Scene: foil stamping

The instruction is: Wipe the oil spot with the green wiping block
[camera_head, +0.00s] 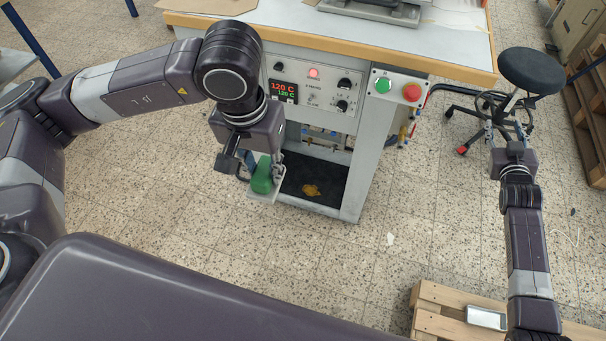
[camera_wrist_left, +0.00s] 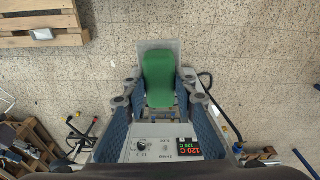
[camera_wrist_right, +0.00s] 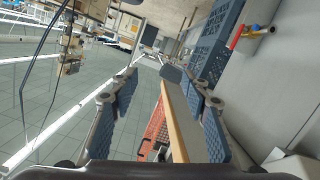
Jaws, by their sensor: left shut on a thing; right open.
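The green wiping block (camera_head: 262,178) is between the fingers of my left gripper (camera_head: 260,166), which is shut on it. It also shows in the left wrist view (camera_wrist_left: 158,75), with one finger on each side. A pale grey plate (camera_head: 263,198) shows at the block's lower end; I cannot tell whether they touch. The oil spot (camera_head: 311,190), a small yellow-brown patch, lies on the dark surface (camera_head: 325,176) low in the machine. The block is left of the spot in the head view, apart from it. My right gripper (camera_head: 506,128) is open and empty, near the stool.
The machine's bench (camera_head: 440,52) overhangs the dark surface, with a control panel (camera_head: 312,90) and a red button (camera_head: 411,92) at its front. A black stool (camera_head: 528,68) stands right. A wooden pallet (camera_head: 435,297) lies front right. The tiled floor between is mostly clear.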

